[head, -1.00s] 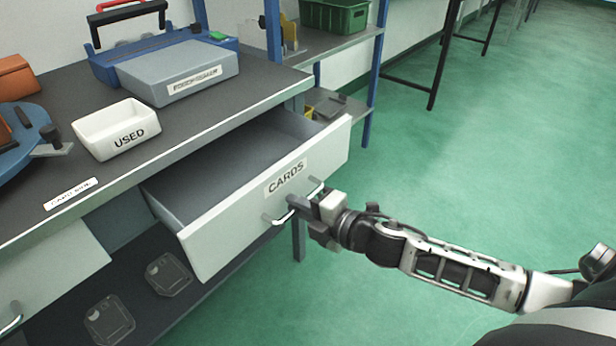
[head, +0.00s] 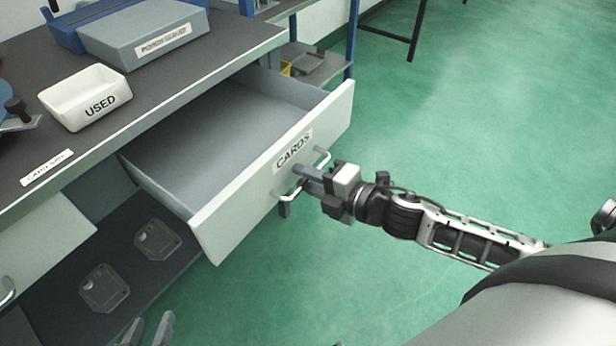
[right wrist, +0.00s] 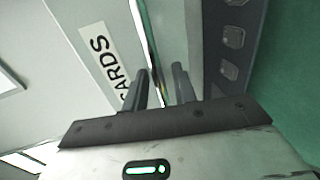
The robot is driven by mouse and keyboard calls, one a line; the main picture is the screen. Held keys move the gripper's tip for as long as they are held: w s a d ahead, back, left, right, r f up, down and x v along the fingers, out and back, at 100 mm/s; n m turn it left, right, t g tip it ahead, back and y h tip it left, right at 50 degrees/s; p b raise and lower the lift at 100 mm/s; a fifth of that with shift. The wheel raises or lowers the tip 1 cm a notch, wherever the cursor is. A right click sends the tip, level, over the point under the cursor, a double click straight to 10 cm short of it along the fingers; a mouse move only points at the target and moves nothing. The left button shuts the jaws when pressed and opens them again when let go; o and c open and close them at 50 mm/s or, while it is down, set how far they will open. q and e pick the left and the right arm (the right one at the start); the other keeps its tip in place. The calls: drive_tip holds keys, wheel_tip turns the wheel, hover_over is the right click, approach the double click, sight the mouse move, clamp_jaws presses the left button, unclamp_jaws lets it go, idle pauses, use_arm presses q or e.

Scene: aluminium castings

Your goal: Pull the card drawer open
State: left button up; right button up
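The card drawer (head: 240,218) is a pale drawer labelled CARDS, pulled well out from under the bench, with its empty grey inside showing. Its metal bar handle (head: 292,188) is on the front face. In the right wrist view, the bar (right wrist: 150,45) runs between the fingers beside the CARDS label. My left gripper (head: 148,333) shows only as two separate fingertips at the bottom edge, open and empty, below the lower shelf.
The bench (head: 225,40) carries a white USED box (head: 85,97) and a grey-blue case (head: 145,32). Another closed drawer (head: 45,240) is at left. The green floor (head: 470,120) right of the drawer is open.

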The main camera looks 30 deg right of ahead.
idle(0.3)
drive_tip(key=shift+s+d, duration=0.1)
drive_tip(key=shift+s, duration=0.1)
drive_tip(key=p+v, duration=0.1)
drive_tip(key=v, duration=1.4)
drive_tip(key=shift+s+d, duration=0.2)
drive_tip(key=shift+d, duration=0.05)
